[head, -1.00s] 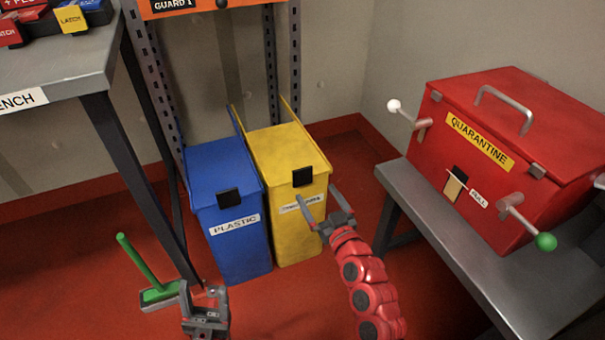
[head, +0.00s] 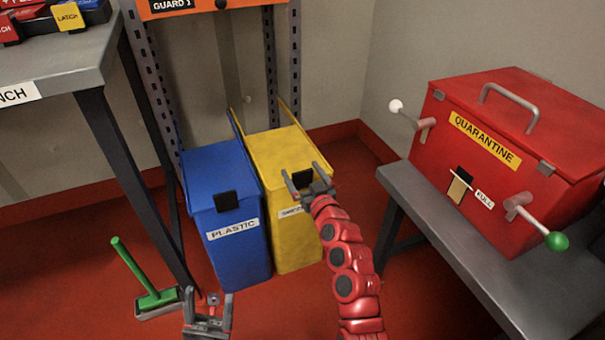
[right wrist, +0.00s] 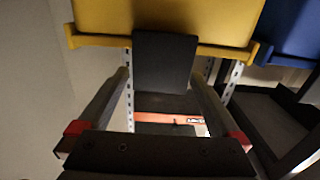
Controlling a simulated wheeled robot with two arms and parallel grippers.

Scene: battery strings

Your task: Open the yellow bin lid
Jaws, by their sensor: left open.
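The yellow bin (head: 300,240) stands on the floor beside the blue bin, its yellow lid (head: 283,150) shut. A black tab (head: 304,179) sticks out at the lid's front edge; it also shows in the right wrist view (right wrist: 165,62). My right gripper (head: 304,172) is open at this tab, with one finger on each side. In the right wrist view my right gripper (right wrist: 163,85) has the tab between its spread fingers, with gaps on both sides. My left gripper (head: 208,302) is open and empty, low in front of the blue bin.
The blue bin (head: 240,255) labelled PLASTIC stands close on the left. A red quarantine box (head: 510,135) sits on a grey bench (head: 440,235) at the right. A green-handled brush (head: 135,265) is on the floor at left. Metal rack posts (head: 295,65) rise behind the bins.

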